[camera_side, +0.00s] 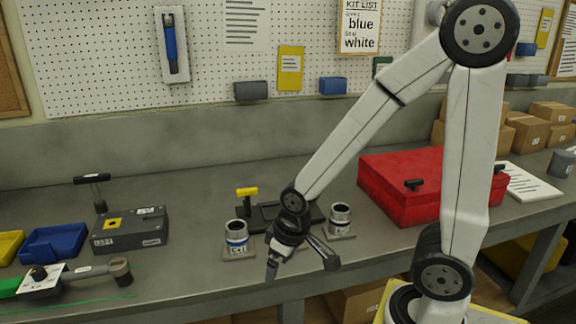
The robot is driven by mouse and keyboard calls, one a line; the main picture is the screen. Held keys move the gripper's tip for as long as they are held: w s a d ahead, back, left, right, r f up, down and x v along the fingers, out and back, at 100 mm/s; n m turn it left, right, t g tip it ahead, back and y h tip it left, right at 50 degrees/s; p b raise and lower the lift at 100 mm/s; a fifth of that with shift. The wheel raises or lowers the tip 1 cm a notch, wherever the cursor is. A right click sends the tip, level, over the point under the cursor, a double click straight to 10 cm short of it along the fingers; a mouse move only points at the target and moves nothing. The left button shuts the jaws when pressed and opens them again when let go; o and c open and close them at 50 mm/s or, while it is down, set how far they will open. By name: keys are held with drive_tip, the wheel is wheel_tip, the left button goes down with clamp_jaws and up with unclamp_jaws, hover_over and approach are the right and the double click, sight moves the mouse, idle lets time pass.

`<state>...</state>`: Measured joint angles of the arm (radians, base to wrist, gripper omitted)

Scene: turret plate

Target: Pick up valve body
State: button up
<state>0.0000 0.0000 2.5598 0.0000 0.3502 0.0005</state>
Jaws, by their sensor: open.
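Two short metal cylinders that look like valve bodies stand on the grey bench. One valve body (237,239) with a blue and white band sits upright on a small flat plate at the left of my gripper. The other valve body (340,217), with a dark open top, stands on a similar plate at the right. I cannot tell which one the task means. My gripper (300,268) points down between them near the bench's front edge. Its jaws are open, with nothing visible between them. Part of a dark fixture (262,216) is hidden behind my gripper.
A yellow-handled part (247,193) stands at the dark fixture. A large red case (400,182) is at the right. A dark grey box (130,232), a blue bin (53,244) and a mallet (120,270) lie at the left. The bench between box and left cylinder is clear.

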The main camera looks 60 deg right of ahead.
drive_tip(key=shift+w, duration=0.1)
drive_tip(key=m+g, duration=0.2)
drive_tip(key=m, duration=1.1)
approach(236, 227)
drive_tip(key=shift+s+a+f, duration=0.2)
drive_tip(key=shift+s+a, duration=0.25)
drive_tip(key=shift+a, duration=0.05)
drive_tip(key=shift+s+a+f, duration=0.25)
drive_tip(key=shift+s+a, duration=0.25)
drive_tip(key=shift+w+d+r+m+g, duration=0.2)
drive_tip(key=shift+w+d+m+g, duration=0.15)
drive_tip(key=shift+w, duration=0.1)
drive_tip(key=shift+a+f, duration=0.15)
drive_tip(key=shift+f, duration=1.8)
drive_tip(key=shift+a+f, duration=0.1)
drive_tip(key=shift+f, duration=1.9)
drive_tip(key=shift+r, duration=0.1)
clamp_jaws()
